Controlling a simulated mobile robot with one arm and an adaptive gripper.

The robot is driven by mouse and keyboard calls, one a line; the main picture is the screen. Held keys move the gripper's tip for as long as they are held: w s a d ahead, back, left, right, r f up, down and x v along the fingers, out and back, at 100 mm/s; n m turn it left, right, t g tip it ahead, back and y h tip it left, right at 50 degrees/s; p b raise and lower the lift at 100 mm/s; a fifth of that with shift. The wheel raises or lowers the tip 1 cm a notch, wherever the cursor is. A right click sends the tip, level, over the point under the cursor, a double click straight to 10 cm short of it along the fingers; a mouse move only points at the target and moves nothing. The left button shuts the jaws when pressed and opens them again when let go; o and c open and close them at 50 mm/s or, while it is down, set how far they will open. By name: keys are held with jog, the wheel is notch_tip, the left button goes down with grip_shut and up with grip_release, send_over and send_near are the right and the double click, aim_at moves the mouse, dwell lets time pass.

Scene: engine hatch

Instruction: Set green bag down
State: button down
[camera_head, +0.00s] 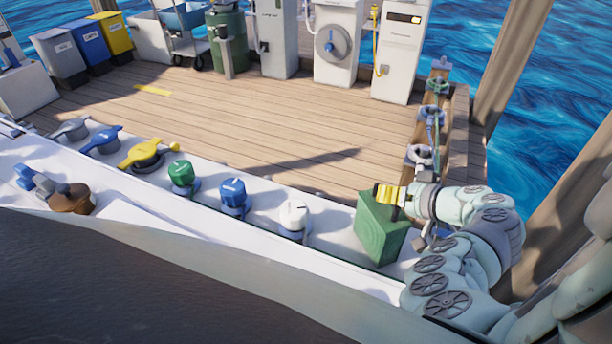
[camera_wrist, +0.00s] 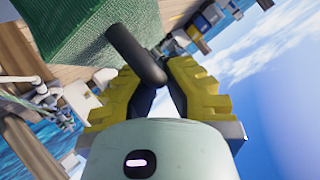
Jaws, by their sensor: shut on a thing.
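The green bag (camera_head: 380,232) is a boxy, textured block at the right end of the white ledge (camera_head: 335,268). In the head view it looks upright, and its lower end is at the ledge; I cannot tell whether it touches. My gripper (camera_head: 388,195), with yellow fingers, is at the bag's top. In the wrist view the yellow fingers of my gripper (camera_wrist: 165,80) are closed around a dark handle (camera_wrist: 135,52) of the green bag (camera_wrist: 85,30). The bag's underside is hidden.
A white knob (camera_head: 293,217), a blue knob (camera_head: 234,197) and a green knob (camera_head: 182,175) stand on the ledge left of the bag. A post with rope fittings (camera_head: 425,150) rises behind the gripper. The wooden deck (camera_head: 270,125) beyond is mostly clear.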

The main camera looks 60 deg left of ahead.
jog(key=c, duration=1.1)
grip_release()
jog(key=shift+c, duration=0.2)
